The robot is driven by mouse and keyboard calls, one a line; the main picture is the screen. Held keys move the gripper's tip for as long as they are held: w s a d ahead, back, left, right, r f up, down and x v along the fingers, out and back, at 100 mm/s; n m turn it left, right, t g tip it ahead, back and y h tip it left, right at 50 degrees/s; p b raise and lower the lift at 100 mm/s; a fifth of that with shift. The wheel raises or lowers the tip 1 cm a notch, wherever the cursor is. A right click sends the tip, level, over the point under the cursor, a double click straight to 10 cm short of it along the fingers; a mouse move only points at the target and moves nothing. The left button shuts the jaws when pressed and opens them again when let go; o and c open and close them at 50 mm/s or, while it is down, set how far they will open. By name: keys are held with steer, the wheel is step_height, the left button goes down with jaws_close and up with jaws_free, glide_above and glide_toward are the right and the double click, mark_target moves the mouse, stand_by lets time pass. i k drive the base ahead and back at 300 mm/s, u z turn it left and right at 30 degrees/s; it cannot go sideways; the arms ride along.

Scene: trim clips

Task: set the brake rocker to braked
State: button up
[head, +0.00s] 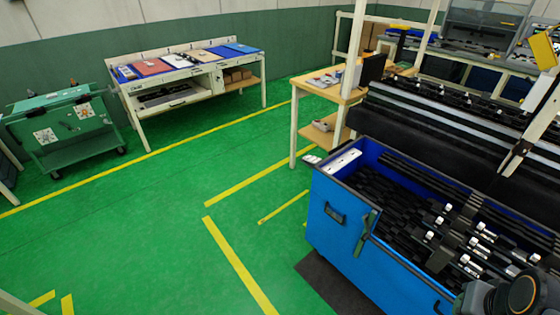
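I cannot make out a part that is clearly the brake rocker. A blue wheeled-looking bin (330,235) stands at the right, full of black trim strips and clips. A dark green lever-like piece (367,233) sits upright at its near corner, and whether this is the rocker I cannot tell. A dark recessed handle (333,213) is on the bin's left face. A white strip with small marks (343,160) lies at the bin's far left end. My gripper does not show; a dark rounded part at the bottom right seems to be my own arm.
A green cart (65,125) stands at the left. A wooden-topped table (322,85) stands behind the bin, beside black racks (450,110). The green floor with yellow lines is clear left of the bin.

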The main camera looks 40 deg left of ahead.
mark_target(310, 159)
steer(key=u, duration=1.8)
steer(key=i, duration=0.85)
steer(key=u, duration=0.5)
steer(key=i, duration=0.8)
steer(key=z, duration=0.8)
steer(key=i, duration=0.6)
steer(key=z, duration=0.5)
